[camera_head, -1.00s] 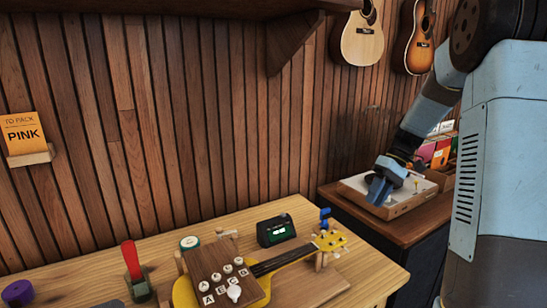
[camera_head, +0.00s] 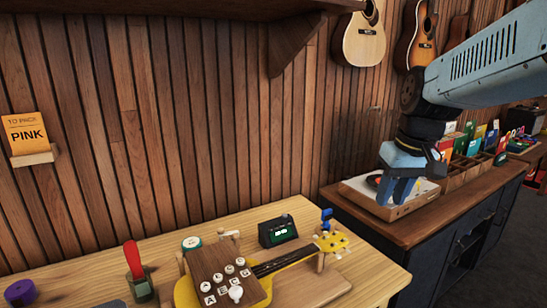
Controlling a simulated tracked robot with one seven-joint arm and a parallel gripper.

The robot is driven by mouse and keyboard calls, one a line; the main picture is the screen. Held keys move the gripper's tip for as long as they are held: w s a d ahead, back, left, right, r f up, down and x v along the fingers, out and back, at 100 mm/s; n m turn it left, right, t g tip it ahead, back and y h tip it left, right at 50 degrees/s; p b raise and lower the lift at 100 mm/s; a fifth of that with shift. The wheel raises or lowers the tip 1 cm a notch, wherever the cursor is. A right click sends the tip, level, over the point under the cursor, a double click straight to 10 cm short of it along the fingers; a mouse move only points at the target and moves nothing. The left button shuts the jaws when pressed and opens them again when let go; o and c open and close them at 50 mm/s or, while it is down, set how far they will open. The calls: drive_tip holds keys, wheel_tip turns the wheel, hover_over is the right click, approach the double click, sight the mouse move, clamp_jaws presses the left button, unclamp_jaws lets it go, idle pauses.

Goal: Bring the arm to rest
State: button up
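My arm reaches in from the right side of the view.
A yellow ukulele (camera_head: 285,262) lies on the wooden workbench (camera_head: 100,272) with a lettered peg board (camera_head: 222,270). A tuner (camera_head: 277,231), a red-handled tool (camera_head: 133,262) and a purple roll (camera_head: 20,292) stand there. Guitars (camera_head: 362,40) hang on the wall. A sorter (camera_head: 465,172) stands behind the tray.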

drive_tip(key=s+m+t+h, duration=0.1)
drive_tip(key=s+t, duration=0.2)
drive_tip(key=s, duration=0.5)
drive_tip(key=shift+a+r+m, duration=0.25)
drive_tip(key=shift+a+m, duration=0.05)
idle(0.7)
